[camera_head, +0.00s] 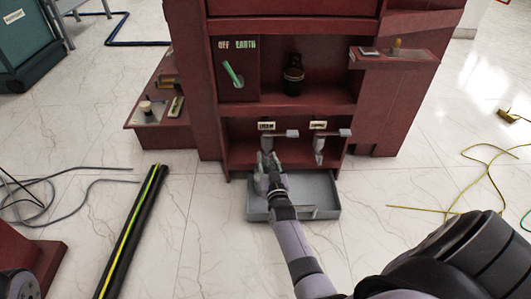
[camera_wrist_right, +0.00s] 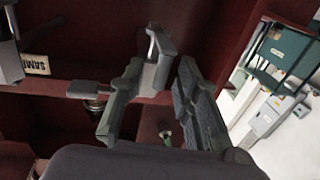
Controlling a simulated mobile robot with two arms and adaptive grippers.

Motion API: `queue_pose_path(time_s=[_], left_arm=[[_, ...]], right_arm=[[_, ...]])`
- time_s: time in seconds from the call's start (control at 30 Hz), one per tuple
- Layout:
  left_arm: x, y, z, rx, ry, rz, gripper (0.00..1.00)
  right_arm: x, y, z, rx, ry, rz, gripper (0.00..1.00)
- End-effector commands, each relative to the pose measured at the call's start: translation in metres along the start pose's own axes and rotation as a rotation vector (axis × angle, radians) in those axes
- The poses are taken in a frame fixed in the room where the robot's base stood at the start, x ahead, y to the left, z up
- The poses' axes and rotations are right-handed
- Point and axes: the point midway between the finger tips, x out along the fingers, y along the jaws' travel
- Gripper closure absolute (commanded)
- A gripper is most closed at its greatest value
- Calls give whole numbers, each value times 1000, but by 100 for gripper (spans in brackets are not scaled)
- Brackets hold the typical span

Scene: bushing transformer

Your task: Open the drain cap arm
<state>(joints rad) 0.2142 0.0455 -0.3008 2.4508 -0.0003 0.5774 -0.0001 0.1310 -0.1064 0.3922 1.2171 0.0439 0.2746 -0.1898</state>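Two grey drain fittings sit side by side under the red cabinet's lower shelf. The left one (camera_head: 281,134) and the right one (camera_head: 335,133) each have a short arm pointing right, below a small label. My right gripper (camera_head: 267,163) is at the left fitting and hides its lower part. In the wrist view the right gripper's two fingers (camera_wrist_right: 160,105) are apart. A grey T-shaped piece (camera_wrist_right: 157,50) lies between their tips, close to the left finger; contact is unclear. A grey arm (camera_wrist_right: 88,89) extends beside that finger. My left gripper is not in view.
A grey tray (camera_head: 328,193) lies on the floor below the fittings, under my right forearm. The cabinet shelf above (camera_head: 335,107) limits height. A black pipe with a yellow-green stripe (camera_head: 130,235) lies left. Loose cables (camera_head: 490,175) lie right.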

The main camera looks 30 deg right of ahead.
Motion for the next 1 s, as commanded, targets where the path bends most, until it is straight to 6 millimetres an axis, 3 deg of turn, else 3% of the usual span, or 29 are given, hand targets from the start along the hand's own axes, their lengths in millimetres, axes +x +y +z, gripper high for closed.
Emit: queue_pose_path(time_s=[0.37, 0.83, 1.0], left_arm=[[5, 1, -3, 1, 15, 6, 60], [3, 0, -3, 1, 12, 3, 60], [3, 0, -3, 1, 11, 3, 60]], right_arm=[[1, 0, 0, 0, 0, 1, 70], [1, 0, 0, 0, 0, 1, 100], [1, 0, 0, 0, 0, 1, 100]])
